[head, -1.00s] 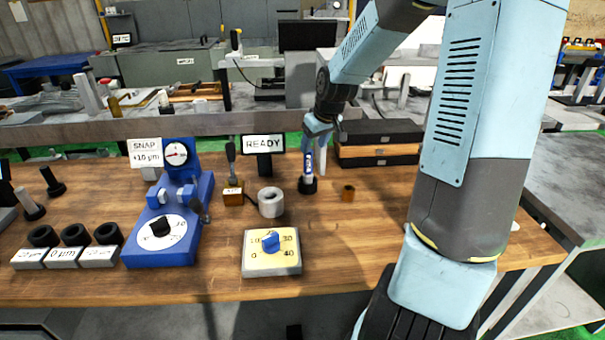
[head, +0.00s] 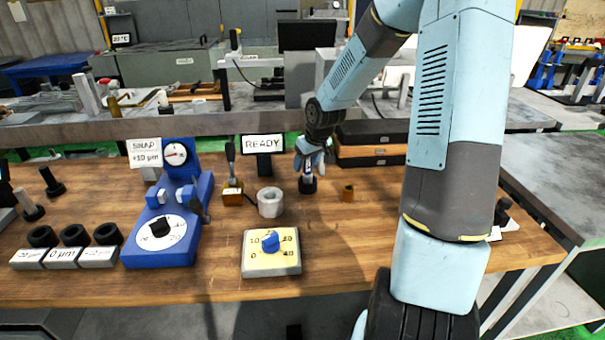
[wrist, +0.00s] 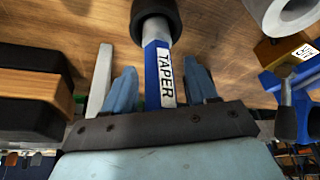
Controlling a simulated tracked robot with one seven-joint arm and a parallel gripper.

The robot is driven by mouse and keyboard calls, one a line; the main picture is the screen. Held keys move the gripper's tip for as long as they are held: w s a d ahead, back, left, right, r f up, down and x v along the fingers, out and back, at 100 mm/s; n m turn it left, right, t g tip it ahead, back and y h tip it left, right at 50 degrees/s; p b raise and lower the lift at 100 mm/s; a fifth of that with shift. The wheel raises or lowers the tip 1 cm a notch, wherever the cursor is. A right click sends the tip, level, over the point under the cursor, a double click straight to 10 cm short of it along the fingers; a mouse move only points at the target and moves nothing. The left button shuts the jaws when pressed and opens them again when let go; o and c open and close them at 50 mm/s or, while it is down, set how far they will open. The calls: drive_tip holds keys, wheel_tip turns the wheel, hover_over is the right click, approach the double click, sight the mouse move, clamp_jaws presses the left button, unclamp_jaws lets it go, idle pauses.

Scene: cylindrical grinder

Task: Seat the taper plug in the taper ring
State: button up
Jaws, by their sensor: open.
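The taper plug (head: 308,168) stands upright on the bench, with a blue handle and a black lower end. In the wrist view the handle (wrist: 152,62) shows a white TAPER label. My gripper (head: 309,163) is open and has come down over the plug. In the wrist view its two blue fingers (wrist: 161,80) are on either side of the handle, with gaps visible. A thick grey ring (head: 270,203), which looks like the taper ring, rests left of the plug with its hole visible. Part of it shows at the top right of the wrist view (wrist: 287,14).
A READY sign (head: 263,144), a blue dial gauge stand (head: 185,215) and a yellow dial block (head: 271,262) stand to the left. The bench front right of the dial block is clear.

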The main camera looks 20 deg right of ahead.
drive_tip(key=shift+w+f, duration=0.15)
drive_tip(key=shift+f, duration=0.15)
drive_tip(key=shift+c, duration=0.2)
clamp_jaws()
idle(0.3)
